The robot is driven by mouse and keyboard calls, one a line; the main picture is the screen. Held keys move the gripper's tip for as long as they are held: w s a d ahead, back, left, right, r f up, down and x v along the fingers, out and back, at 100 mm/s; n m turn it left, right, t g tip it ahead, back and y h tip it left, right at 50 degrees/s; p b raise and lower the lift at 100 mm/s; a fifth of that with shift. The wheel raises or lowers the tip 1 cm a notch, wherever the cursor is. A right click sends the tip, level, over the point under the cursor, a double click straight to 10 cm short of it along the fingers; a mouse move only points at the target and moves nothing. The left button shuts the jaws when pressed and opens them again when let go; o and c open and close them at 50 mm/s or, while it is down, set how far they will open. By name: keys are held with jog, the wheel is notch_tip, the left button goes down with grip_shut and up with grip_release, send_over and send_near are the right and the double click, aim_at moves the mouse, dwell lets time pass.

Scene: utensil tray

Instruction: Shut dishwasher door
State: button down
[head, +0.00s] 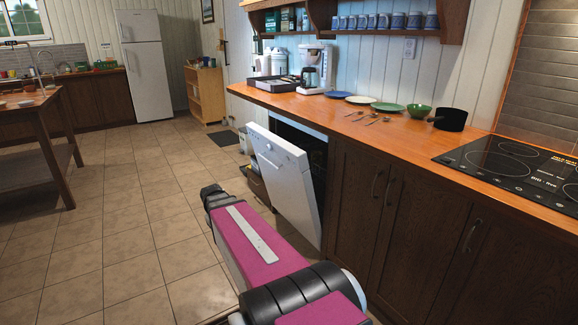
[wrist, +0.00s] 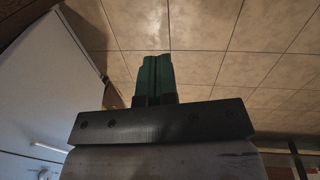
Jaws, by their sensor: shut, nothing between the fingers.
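The white dishwasher door (head: 279,171) stands partly open, tilted outward from its opening under the counter in the head view. A dark gap shows between its top edge and the dishwasher cavity (head: 314,148). My pink and black arm reaches forward beside the door's outer side, and its far end is left of the door. In the wrist view my gripper (wrist: 154,75) has its green fingers together with nothing between them. A white panel, apparently the door (wrist: 45,75), fills the left of that view, beside the fingers. I cannot tell whether anything touches it.
Dark wooden cabinets (head: 399,230) continue right of the dishwasher under the orange counter (head: 340,110). Plates, spoons, a bowl, a black pot (head: 450,119) and a coffee maker stand on the counter. Open tiled floor (head: 130,230) lies left of my arm.

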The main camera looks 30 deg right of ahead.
jog(key=s+f+n+h, duration=0.2)
jog(key=s, duration=0.3)
jog(key=n+h, duration=1.5)
jog(key=h, duration=0.2)
send_near(293, 162)
jog(key=x, duration=0.7)
jog(key=shift+s+d+r, duration=0.15)
jog(key=shift+d, duration=0.05)
jog(key=shift+d, duration=0.1)
